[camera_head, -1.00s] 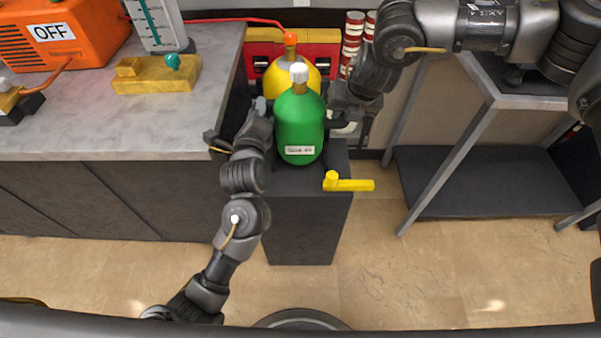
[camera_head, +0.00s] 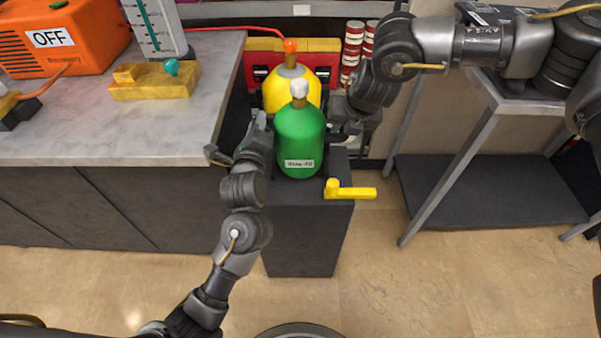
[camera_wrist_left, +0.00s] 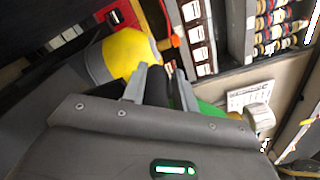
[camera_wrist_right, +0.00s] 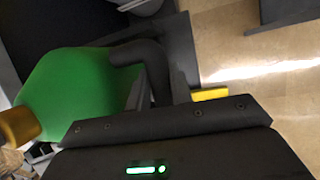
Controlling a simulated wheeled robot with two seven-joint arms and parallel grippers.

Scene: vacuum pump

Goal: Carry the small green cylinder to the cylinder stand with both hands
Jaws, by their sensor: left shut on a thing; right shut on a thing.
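The small green cylinder (camera_head: 301,138), with a white cap and a white label, is upright in the head view, over the top of a dark pedestal (camera_head: 308,235) that I take for the cylinder stand. Whether its base touches the top I cannot tell. My left gripper (camera_head: 262,130) is at its left side, and my right gripper (camera_head: 345,125) is at its right side. In the right wrist view, the right jaws (camera_wrist_right: 155,88) are shut on a dark handle beside the green body (camera_wrist_right: 70,90). In the left wrist view, the left jaws (camera_wrist_left: 160,88) are closed around a dark handle, with the green body mostly hidden.
A yellow cylinder (camera_head: 283,90) stands close behind the green one. A yellow handle (camera_head: 350,192) sits at the pedestal's right edge. A grey counter (camera_head: 120,130) is close on the left, and a metal table (camera_head: 480,140) stands at the right. The floor in front is clear.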

